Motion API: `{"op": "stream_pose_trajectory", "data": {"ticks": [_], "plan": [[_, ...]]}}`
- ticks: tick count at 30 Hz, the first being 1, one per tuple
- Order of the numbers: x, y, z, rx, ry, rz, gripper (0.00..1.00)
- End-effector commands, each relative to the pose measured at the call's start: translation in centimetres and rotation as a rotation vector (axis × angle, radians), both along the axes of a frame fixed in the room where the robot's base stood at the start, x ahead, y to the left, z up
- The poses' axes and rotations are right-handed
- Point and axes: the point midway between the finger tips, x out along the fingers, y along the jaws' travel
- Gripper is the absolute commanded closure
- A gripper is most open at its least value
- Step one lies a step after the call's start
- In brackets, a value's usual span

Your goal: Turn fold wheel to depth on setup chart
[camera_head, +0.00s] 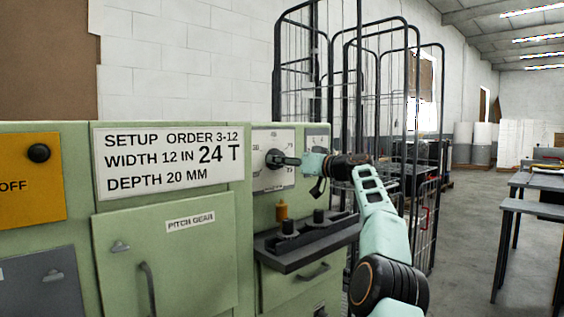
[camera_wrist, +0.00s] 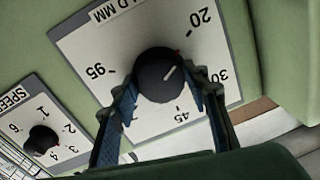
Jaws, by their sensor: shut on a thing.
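The setup chart (camera_head: 168,185) on the green machine reads "SETUP ORDER 3-12, WIDTH 12 IN, 24 T, DEPTH 20 MM". The fold wheel (camera_wrist: 158,70) is a round black knob on a white dial plate (camera_wrist: 110,50), upside down in the wrist view, with 20, 30, 45 and 95 legible. Its white pointer line aims to the upper right, close to the 20, though the exact reading is hard to tell. My gripper (camera_wrist: 165,88) is shut on the wheel, one finger on each side. In the head view the wheel (camera_head: 273,158) sits right of the chart, partly hidden by my gripper (camera_head: 288,161).
A speed dial (camera_wrist: 42,139) is beside the fold plate. Below the wheel, a dark shelf (camera_head: 310,247) carries black knobs and a brass-coloured piece (camera_head: 282,211). Wire cages (camera_head: 425,140) stand behind my arm. Open floor (camera_head: 465,240) lies to the right, before the tables.

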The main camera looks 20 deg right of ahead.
Motion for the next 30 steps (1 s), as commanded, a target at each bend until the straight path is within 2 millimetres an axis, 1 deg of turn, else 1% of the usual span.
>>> {"op": "stream_pose_trajectory", "data": {"ticks": [6, 18, 19, 21, 23, 30], "plan": [[0.03, 0.03, -0.01, -0.034, -0.012, -0.001, 0.82], [0.04, 0.02, -0.01, -0.04, -0.014, -0.001, 0.82], [0.04, 0.02, -0.01, -0.04, -0.014, -0.001, 0.55], [0.03, 0.01, -0.01, -0.04, -0.014, -0.001, 0.47], [0.02, 0.02, 0.0, -0.039, -0.014, -0.001, 0.4], [0.01, 0.02, 0.01, -0.038, -0.014, -0.001, 0.4]]}}
